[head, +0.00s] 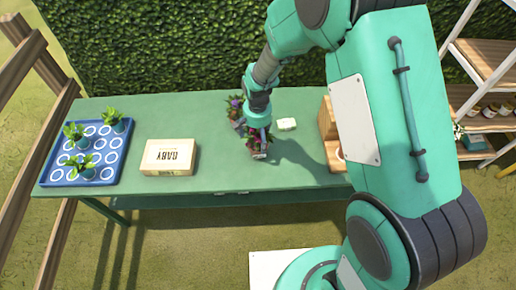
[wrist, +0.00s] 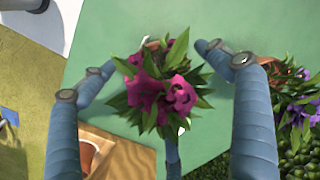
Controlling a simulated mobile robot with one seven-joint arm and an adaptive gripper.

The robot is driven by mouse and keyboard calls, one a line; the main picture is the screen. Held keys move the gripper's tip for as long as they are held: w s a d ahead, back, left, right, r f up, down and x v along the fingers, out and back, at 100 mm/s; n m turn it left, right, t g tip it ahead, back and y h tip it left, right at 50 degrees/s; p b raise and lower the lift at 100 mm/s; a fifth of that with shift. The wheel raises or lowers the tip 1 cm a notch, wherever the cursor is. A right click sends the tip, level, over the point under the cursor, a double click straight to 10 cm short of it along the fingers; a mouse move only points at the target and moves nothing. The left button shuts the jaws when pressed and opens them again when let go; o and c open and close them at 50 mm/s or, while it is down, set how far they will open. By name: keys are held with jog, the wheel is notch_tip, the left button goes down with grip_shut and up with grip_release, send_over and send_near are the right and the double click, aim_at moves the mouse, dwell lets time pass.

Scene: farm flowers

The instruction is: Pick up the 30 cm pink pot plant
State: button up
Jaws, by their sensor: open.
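The pink pot plant (head: 257,145) stands on the green table (head: 210,115), below my gripper (head: 258,125) in the head view. In the wrist view its magenta flowers and green leaves (wrist: 165,95) lie between the fingers of my gripper (wrist: 155,75). The fingers are spread around the plant and look apart from the blooms. Its pot is mostly hidden by leaves. A purple-flowered plant (head: 235,109) stands close behind and left of it; it shows at the right of the wrist view (wrist: 302,112).
A small white item (head: 286,124) and a wooden crate (head: 327,122) lie to the right. A cream box (head: 168,157) and a blue tray (head: 52,175) with three seedlings are on the left. A hedge (head: 170,45) stands behind. Table between box and plants is clear.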

notch_tip(320, 180, up, 9)
jog(key=p, duration=0.1)
dwell(0.4)
jog(key=shift+s+f+p, duration=0.1)
jog(key=shift+p, duration=0.25)
jog(key=d+m+y+p, duration=0.1)
jog(key=m, duration=0.6)
jog(key=s+d+f+m+t+y+p, duration=0.1)
jog(key=d+m+p, duration=0.1)
jog(key=m, duration=0.5)
jog(key=s+d+m+t+y+p, duration=0.1)
jog(key=m, duration=0.6)
jog(key=shift+s+d+f+m+y+p, duration=0.15)
jog(key=shift+d+f+m+y+p, duration=0.15)
jog(key=shift+y+p, duration=0.1)
jog(key=b, duration=0.3)
send_over(257, 150)
jog(key=d, duration=0.2)
jog(key=shift+w+f, duration=0.15)
jog(key=shift+f, duration=1.8)
jog(key=shift+w+f, duration=0.15)
jog(key=shift+f, duration=1.8)
